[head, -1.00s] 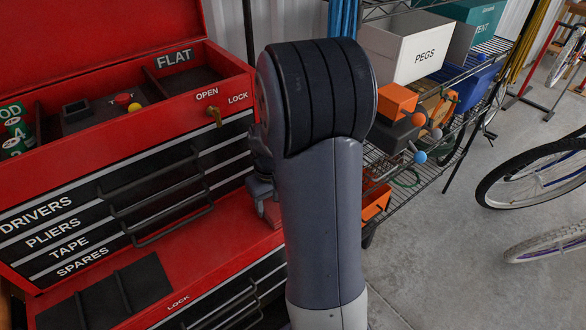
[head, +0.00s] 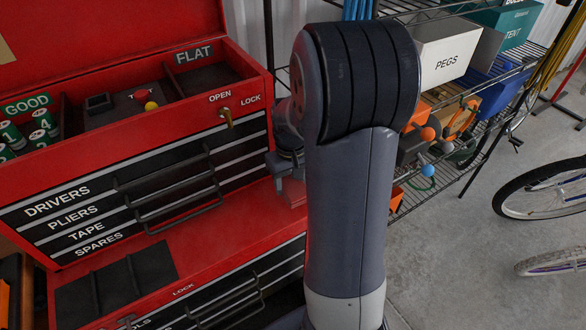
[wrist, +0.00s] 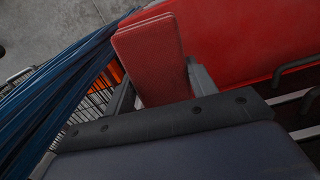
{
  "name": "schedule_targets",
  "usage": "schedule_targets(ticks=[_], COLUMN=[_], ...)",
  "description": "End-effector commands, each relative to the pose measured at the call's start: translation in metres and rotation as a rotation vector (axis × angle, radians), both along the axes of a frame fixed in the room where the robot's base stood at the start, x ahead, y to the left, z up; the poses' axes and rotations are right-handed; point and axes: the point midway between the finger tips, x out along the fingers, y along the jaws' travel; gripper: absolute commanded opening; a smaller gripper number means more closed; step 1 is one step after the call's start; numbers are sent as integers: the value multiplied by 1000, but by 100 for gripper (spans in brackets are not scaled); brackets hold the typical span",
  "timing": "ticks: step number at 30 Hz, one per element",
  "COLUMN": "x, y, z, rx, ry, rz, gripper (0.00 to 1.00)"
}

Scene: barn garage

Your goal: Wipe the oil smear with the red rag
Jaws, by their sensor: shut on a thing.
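My gripper (head: 288,178) is beside the right part of the red tool chest, above the red ledge of its lower cabinet (head: 235,222). In the wrist view my gripper (wrist: 163,88) is shut on the red rag (wrist: 150,55), which looks like a flat, folded red pad between the fingers. In the head view only a small part of the rag (head: 294,196) shows below the gripper, and my arm hides what is behind it. I cannot make out the oil smear in either view.
The upper chest (head: 150,190) has labelled drawers with protruding handles and an open top compartment. A dark mat (head: 115,285) lies on the ledge. A wire shelf with a PEGS bin (head: 446,62) stands right. Bicycle wheels (head: 545,195) stand on open floor.

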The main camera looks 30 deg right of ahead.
Motion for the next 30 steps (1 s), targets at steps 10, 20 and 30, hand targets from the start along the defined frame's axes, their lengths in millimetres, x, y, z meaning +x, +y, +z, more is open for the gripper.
schedule_targets(ticks=[10,20,30], x=[1,1,1], y=[3,3,3], z=[22,21,21], rx=[0,0,0], ry=[-1,-1,0], rz=[0,0,0], gripper=[33,33,33])
